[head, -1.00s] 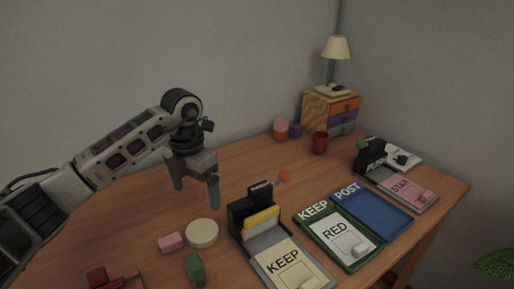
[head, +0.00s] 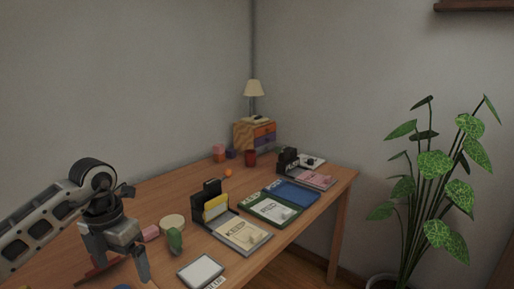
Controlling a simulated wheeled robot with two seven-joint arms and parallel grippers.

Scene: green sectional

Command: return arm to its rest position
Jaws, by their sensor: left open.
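My left arm comes in from the left edge of the head view. My left gripper (head: 115,262) hangs with its fingers pointing down over the near left part of the wooden desk (head: 150,196). Its two fingers are apart and I see nothing between them. The gripper covers part of a red item (head: 98,270) on the desk. My right arm and right gripper do not show.
To the gripper's right lie a pink block (head: 150,233), a round cream disc (head: 172,222), a green object (head: 175,240) and a pale tray (head: 202,271). Farther back are a KEEP tray (head: 243,236), a blue tray (head: 292,193) and a lamp (head: 254,88). A plant (head: 433,165) stands right of the desk.

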